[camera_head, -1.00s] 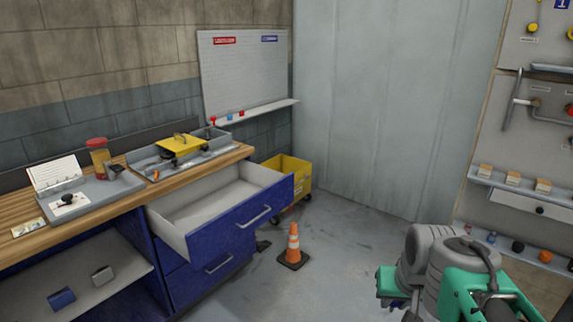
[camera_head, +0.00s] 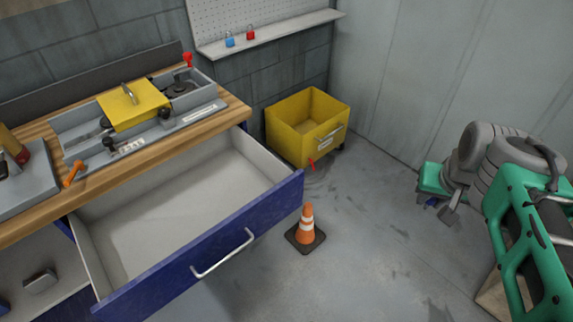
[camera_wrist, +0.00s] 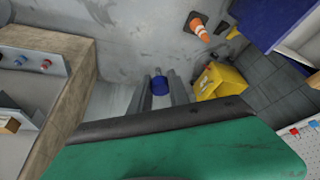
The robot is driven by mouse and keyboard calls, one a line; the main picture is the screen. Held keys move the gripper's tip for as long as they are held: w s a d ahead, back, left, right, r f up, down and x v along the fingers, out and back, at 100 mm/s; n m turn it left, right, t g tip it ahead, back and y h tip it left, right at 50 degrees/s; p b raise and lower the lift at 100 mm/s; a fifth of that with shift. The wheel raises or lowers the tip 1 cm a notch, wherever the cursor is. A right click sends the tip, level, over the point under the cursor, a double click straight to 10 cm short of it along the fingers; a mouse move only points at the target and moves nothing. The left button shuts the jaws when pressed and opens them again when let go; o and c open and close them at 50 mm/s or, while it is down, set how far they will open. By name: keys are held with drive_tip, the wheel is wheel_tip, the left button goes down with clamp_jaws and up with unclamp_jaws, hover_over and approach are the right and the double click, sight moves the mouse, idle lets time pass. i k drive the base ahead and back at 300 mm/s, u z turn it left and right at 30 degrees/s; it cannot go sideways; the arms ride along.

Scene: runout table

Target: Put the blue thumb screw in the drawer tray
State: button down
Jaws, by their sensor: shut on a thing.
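The blue thumb screw (camera_wrist: 159,86) sits between the fingers of my gripper (camera_wrist: 160,78) in the wrist view. My gripper is shut on it and holds it in the air over the floor. In the head view my gripper (camera_head: 440,210) is at the right, with a small bit of blue, the thumb screw (camera_head: 430,202), at its fingers. The drawer (camera_head: 180,205) is pulled open under the workbench at the left, and its pale inside looks empty. My gripper is well to the right of it, apart from it.
An orange cone (camera_head: 307,228) stands on the floor just right of the drawer front. A yellow bin (camera_head: 295,148) stands behind it by the wall. The wooden bench top (camera_head: 230,110) carries a grey tool with a yellow plate (camera_head: 133,103). Floor between cone and gripper is clear.

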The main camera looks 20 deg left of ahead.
sight(178, 212)
drive_tip(key=i, duration=1.85)
drive_tip(key=u, duration=4.7)
drive_tip(key=i, duration=1)
